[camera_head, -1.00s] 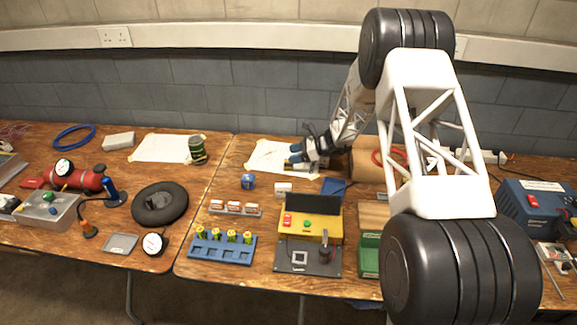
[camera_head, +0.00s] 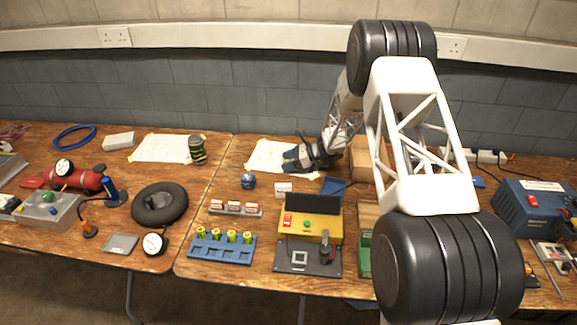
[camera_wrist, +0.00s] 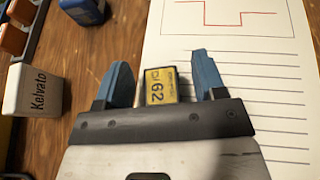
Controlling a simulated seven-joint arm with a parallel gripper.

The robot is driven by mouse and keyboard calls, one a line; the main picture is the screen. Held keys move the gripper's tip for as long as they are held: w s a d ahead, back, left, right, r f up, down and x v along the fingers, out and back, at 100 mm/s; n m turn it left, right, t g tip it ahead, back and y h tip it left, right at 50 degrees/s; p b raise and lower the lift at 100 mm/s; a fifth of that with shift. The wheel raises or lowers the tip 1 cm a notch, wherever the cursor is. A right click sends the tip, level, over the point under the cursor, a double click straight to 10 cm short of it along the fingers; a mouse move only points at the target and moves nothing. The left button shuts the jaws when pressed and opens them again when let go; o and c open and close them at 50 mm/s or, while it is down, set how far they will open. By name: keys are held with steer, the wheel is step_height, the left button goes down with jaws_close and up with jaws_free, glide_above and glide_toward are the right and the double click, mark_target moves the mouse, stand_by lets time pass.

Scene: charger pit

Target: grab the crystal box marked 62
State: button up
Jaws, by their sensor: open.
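The crystal box marked 62 (camera_wrist: 161,86) shows in the wrist view with a yellow top, beside the left edge of the lined paper. My gripper (camera_wrist: 161,70) is open, with one blue finger on each side of the box. Gaps show between the box and both fingers; the palm edge hides the box's near end. In the head view my gripper (camera_head: 290,160) is low over the paper at the back of the right table. I cannot make out the box there.
A white box reading Kelvato (camera_wrist: 32,90) stands left of my gripper, with a blue box (camera_wrist: 84,10) beyond it. In the head view the white box (camera_head: 283,188) and blue box (camera_head: 248,181) stand in front of the paper (camera_head: 262,156). A blue piece (camera_head: 333,187) lies nearby.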

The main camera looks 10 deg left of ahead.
steer(key=c, duration=1)
steer(key=shift+r, duration=0.15)
steer(key=shift+r, duration=0.85)
steer(key=shift+s+d+r, duration=0.1)
steer(key=shift+s+r, duration=0.15)
steer(key=shift+r, duration=0.6)
steer(key=s+d, duration=0.1)
steer(key=s, duration=0.4)
steer(key=s+d+r, duration=0.1)
steer(key=s+d, duration=0.1)
steer(key=s, duration=0.2)
steer(key=s+d, duration=0.2)
steer(key=s, duration=0.3)
steer(key=shift+s+r, duration=0.15)
steer(key=shift+s, duration=0.2)
